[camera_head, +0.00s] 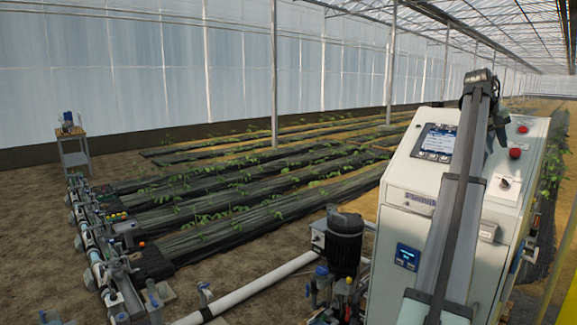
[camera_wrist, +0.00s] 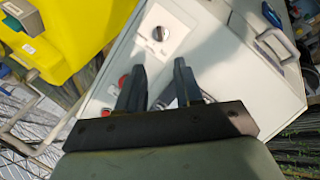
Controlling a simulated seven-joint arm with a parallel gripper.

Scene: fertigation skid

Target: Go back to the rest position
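My gripper (camera_wrist: 159,72) shows in the wrist view with its two dark fingers apart and nothing between them. It points toward the white control cabinet (camera_wrist: 225,65). In the head view my arm rises in front of the cabinet (camera_head: 408,170), and its wrist is bent over near the cabinet's top. The gripper's fingers are hard to make out there. A rotary knob (camera_wrist: 158,33) lies beyond the fingertips in the wrist view, and it also shows in the head view (camera_head: 504,183). I cannot tell the exact gap to the panel.
The cabinet carries a screen (camera_head: 436,142) and red buttons (camera_head: 515,153). A dark pump motor (camera_head: 345,243) and white pipe (camera_head: 255,287) stand left of it. A yellow object (camera_wrist: 75,30) fills the wrist view's upper left. Planted beds (camera_head: 250,195) lie behind.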

